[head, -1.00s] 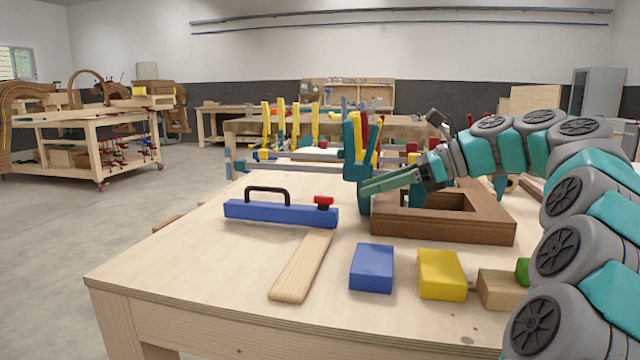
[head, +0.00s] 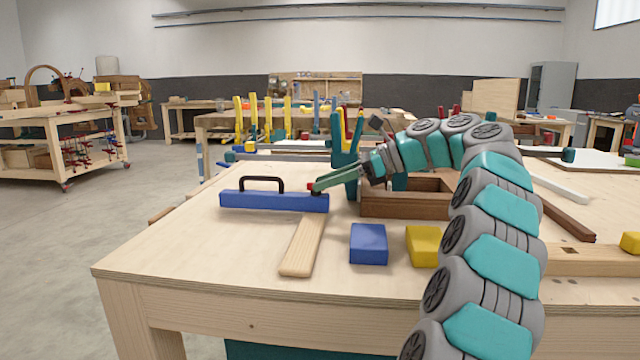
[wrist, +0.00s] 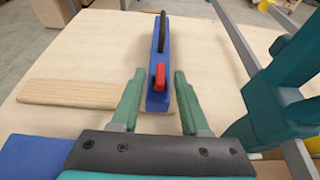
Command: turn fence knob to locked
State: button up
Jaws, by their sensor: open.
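The fence is a long blue bar (head: 262,201) with a black arched handle (head: 262,184), lying on the workbench. A red knob (wrist: 159,77) sits on the bar's near end in the wrist view. In the head view my gripper's green fingers mostly cover the knob. My gripper (wrist: 157,100) is open and empty. I cannot tell whether a finger touches the bar. It also shows at the bar's right end in the head view (head: 316,187).
A flat wooden strip (head: 303,246) lies by the bar's end. A blue block (head: 368,244) and a yellow block (head: 422,246) are in front. A brown wooden frame (head: 405,207) and a teal clamp stand (head: 345,170) are close on the right. The bench's left front is clear.

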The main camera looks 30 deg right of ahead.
grip_shut()
dwell(0.4)
